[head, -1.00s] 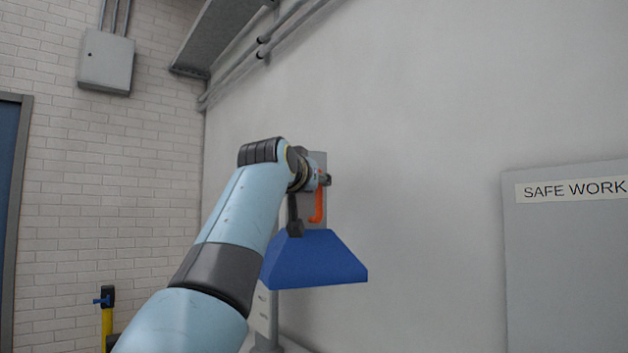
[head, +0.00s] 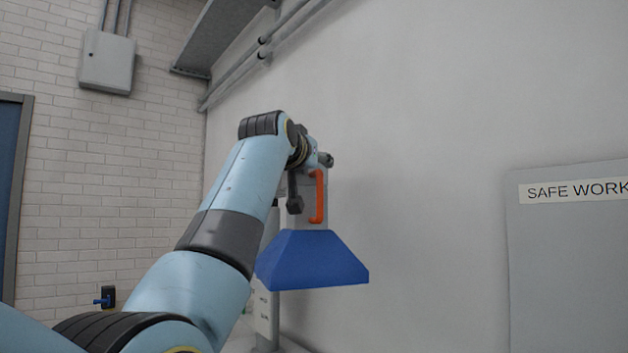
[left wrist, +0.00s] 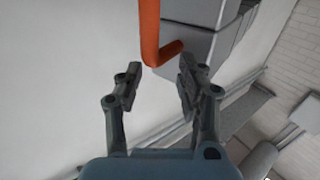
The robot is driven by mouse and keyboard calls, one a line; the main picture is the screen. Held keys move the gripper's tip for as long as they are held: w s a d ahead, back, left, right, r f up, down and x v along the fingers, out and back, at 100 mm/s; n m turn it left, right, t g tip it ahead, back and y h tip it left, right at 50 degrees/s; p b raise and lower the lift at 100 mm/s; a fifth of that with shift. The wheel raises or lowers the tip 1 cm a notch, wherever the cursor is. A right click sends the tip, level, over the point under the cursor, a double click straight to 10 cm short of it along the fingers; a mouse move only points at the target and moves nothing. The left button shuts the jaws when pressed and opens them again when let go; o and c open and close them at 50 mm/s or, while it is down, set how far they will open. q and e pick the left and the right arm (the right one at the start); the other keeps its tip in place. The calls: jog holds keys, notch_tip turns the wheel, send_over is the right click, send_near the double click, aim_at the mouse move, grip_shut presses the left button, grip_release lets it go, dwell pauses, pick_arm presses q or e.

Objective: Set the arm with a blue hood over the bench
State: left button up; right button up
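The blue hood (head: 312,260) hangs beside the white wall, its wide mouth facing down. An upright orange handle (head: 318,197) sits above it on a grey bracket. My left arm reaches up from the lower left, and my left gripper (head: 325,158) is near the handle's top end. In the left wrist view my left gripper (left wrist: 158,70) is open, its two fingers apart. The orange handle (left wrist: 150,35) shows beyond the fingertips, in line with the gap, and no grip on it is visible. The bench top is mostly hidden. My right gripper is out of view.
A grey post (head: 268,318) stands below the hood, partly hidden by my arm. A grey panel labelled SAFE WORK (head: 570,260) is on the right. A grey wall box (head: 107,62) and a shelf (head: 222,35) are high up. The wall between hood and panel is clear.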

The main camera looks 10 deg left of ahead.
pick_arm(q)
notch_tip(320, 180, up, 6)
jog(key=shift+s+r, duration=0.1)
